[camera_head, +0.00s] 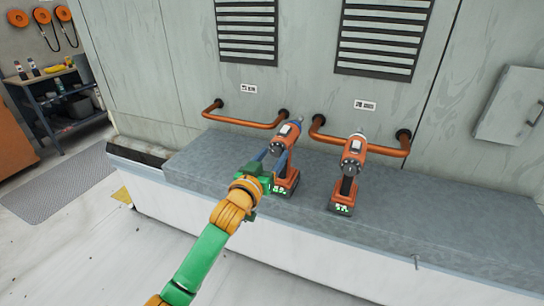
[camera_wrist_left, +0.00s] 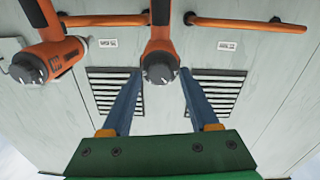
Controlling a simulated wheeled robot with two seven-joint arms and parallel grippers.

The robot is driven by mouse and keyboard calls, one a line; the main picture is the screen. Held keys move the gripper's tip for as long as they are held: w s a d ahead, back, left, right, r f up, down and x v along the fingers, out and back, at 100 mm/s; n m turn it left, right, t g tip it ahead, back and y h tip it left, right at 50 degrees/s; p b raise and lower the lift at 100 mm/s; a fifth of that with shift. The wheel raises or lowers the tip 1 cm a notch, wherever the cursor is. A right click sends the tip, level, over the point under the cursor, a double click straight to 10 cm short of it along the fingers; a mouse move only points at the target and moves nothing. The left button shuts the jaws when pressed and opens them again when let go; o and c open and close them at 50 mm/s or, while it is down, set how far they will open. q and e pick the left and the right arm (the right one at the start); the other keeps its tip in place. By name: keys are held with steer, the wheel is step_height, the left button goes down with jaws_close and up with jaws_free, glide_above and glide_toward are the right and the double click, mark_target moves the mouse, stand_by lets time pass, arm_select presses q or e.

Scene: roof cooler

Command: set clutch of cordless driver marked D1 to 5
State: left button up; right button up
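Two orange and dark cordless drivers stand upright on the grey ledge. The left driver (camera_head: 282,145) is in front of my left gripper (camera_head: 273,158); the right driver (camera_head: 353,157) stands apart. Small green marks show on their bases, too small to read. In the left wrist view, which looks upside down, the nearer driver (camera_wrist_left: 160,42) shows a dark round end with a grey face between the two blue fingers of my left gripper (camera_wrist_left: 160,92). The fingers are wide apart, with gaps on both sides. The other driver (camera_wrist_left: 50,52) is at the left there. My right gripper is not in view.
Copper-coloured rails (camera_head: 243,119) run along the wall just behind the drivers. The grey ledge (camera_head: 440,205) is clear on the right. Vent grilles (camera_head: 383,37) and small labels are on the wall. A dark shelf rack (camera_head: 60,104) stands far left.

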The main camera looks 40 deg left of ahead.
arm_select(q)
jaws_close()
